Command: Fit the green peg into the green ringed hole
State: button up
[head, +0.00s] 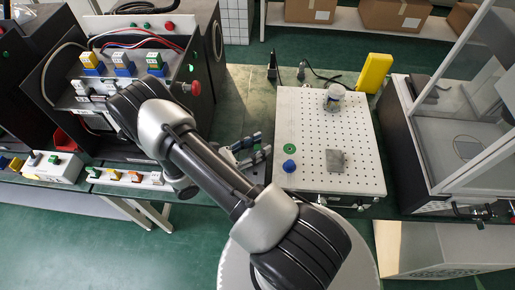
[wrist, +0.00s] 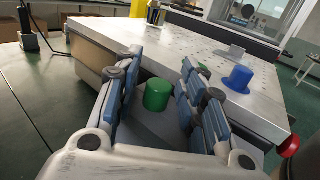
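The green peg (wrist: 157,95) is a short upright cylinder in the wrist view, lying between the fingers of my gripper (wrist: 160,60). A gap shows between the peg and the left finger, and a narrower one at the right, so the gripper looks open around it. In the head view my gripper (head: 256,146) is at the left edge of the white perforated board (head: 325,110); I cannot make out the peg there. The green ringed hole (head: 290,148) is on the board near its left edge. In the wrist view only a bit of green (wrist: 203,70) shows behind the right finger.
A blue peg-like piece (head: 289,166) stands just in front of the green ring. A grey block (head: 336,160) and a can-like object (head: 334,96) are also on the board. A yellow object (head: 374,73) stands behind it. The board's middle is clear.

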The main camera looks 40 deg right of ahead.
jog(key=c, duration=0.7)
jog(key=shift+r, duration=0.1)
